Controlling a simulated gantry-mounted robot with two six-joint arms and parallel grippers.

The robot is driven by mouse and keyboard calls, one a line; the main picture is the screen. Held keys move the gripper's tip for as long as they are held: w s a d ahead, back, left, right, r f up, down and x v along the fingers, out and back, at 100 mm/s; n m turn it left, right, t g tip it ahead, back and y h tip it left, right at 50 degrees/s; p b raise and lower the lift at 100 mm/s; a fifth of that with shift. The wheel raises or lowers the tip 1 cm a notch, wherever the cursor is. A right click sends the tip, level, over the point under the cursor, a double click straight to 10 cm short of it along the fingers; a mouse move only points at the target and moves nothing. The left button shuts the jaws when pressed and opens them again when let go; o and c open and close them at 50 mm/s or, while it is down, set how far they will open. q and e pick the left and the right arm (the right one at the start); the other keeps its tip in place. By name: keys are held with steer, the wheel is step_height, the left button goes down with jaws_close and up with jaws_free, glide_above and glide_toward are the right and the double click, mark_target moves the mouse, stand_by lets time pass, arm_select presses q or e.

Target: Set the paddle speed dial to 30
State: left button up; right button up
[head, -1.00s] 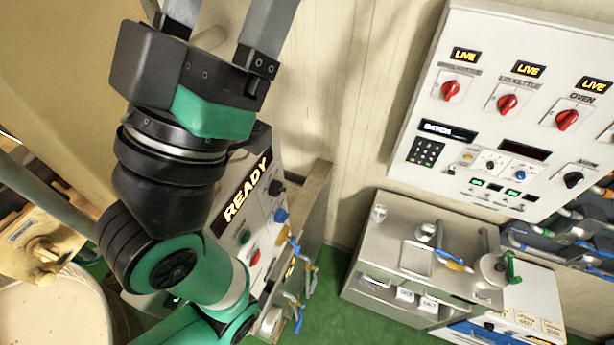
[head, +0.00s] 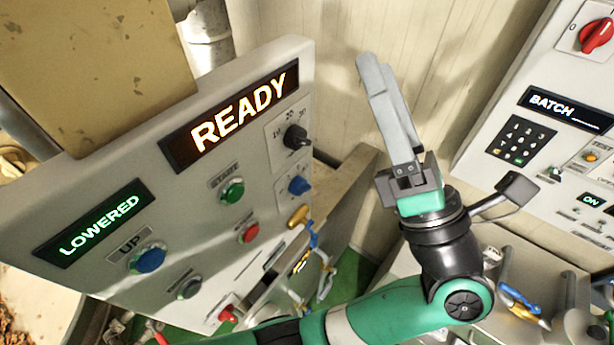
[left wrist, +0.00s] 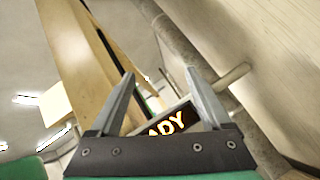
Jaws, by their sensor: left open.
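The black dial (head: 296,137) with a scale marked 10, 20 and 30 is on the right part of the grey kettle panel (head: 205,150), beside the READY display (head: 228,115). Its exact setting is too small to tell. My left gripper (head: 367,62) is open and empty, to the right of the panel and apart from the dial, its fingers pointing up in the head view. In the left wrist view the two fingers (left wrist: 160,74) stand apart, with part of the READY display (left wrist: 167,127) between them; the dial is not visible there. My right gripper is not in view.
Below the dial are a blue knob (head: 299,185), a green START button (head: 232,190) and a red button (head: 248,232). A LOWERED display (head: 95,228) and blue UP button (head: 147,259) are at left. A wall panel with a keypad (head: 520,140) stands at right.

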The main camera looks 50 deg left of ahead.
mark_target(299, 140)
arm_select(q)
step_height(299, 140, down, 19)
steer(key=s+n+g+h+b, duration=0.1)
steer(key=s+g+h+b, duration=0.1)
steer(key=g+h+b, duration=0.15)
steer(key=s+p+x, duration=0.1)
steer(key=p+x, duration=0.2)
steer(key=x, duration=0.8)
steer(key=shift+w, duration=0.5)
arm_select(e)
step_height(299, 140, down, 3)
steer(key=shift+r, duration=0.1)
arm_select(q)
steer(key=shift+r+g+h, duration=0.15)
steer(key=shift+g+h, duration=0.1)
jaws_close()
